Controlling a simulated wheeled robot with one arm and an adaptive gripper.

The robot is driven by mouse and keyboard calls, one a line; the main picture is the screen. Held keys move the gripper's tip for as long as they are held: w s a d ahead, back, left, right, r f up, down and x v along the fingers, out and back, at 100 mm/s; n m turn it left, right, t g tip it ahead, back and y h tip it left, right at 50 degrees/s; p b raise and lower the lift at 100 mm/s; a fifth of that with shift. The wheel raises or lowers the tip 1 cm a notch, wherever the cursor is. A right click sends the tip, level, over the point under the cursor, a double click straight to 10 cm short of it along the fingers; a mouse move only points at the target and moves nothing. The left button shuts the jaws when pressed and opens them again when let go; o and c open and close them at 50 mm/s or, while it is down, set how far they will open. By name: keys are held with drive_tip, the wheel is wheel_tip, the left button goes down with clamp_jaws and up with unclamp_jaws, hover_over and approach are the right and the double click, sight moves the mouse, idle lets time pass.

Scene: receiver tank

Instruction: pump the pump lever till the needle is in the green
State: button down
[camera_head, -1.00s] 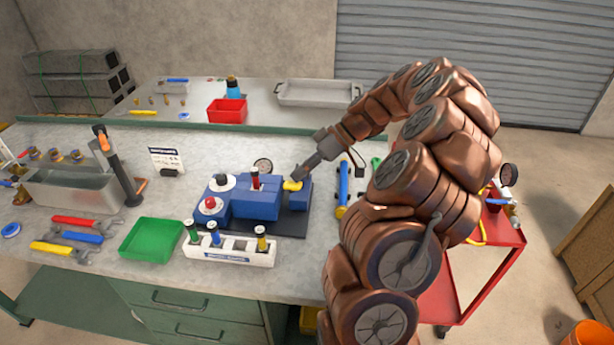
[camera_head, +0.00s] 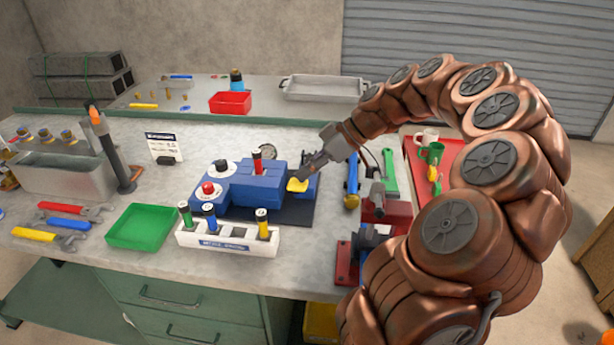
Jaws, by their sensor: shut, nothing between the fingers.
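A blue pump unit (camera_head: 240,190) sits on a dark mat on the bench, with red and black-and-white knobs on its left part. A short yellow-ended lever (camera_head: 297,185) sticks out at its right side; I take this to be the pump lever.
A white rack (camera_head: 228,240) with several coloured bottles stands in front, beside a green tray (camera_head: 143,228). A metal tank (camera_head: 62,172) and a tall orange-tipped handle (camera_head: 112,150) are at left. Tools and a red vise-like block (camera_head: 386,212) lie right, under my arm.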

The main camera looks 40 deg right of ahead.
sight(305, 191)
drive_tip(key=shift+n+t+h, duration=0.4)
drive_tip(key=shift+t+h, duration=0.1)
drive_tip(key=shift+t, duration=0.1)
drive_tip(key=shift+s+a+f+b, duration=0.15)
drive_tip(key=shift+f+b, duration=0.5)
drive_tip(key=shift+b, duration=0.5)
drive_tip(key=shift+s+a+f+b, duration=0.2)
drive_tip(key=shift+f+b, duration=0.4)
drive_tip(key=shift+b, duration=0.5)
drive_tip(key=shift+s+a+f+b, duration=0.15)
drive_tip(key=shift+f+b, duration=0.5)
drive_tip(key=shift+b, duration=0.5)
drive_tip(key=shift+s+f, duration=0.15)
drive_tip(key=shift+f, duration=0.1)
drive_tip(key=shift+a+r, duration=0.1)
drive_tip(key=r, duration=0.5)
drive_tip(key=shift+w+d, duration=0.2)
drive_tip(key=shift+w, duration=0.1)
drive_tip(key=v, duration=1)
drive_tip(key=shift+d, duration=0.2)
drive_tip(key=shift+w+r, duration=0.1)
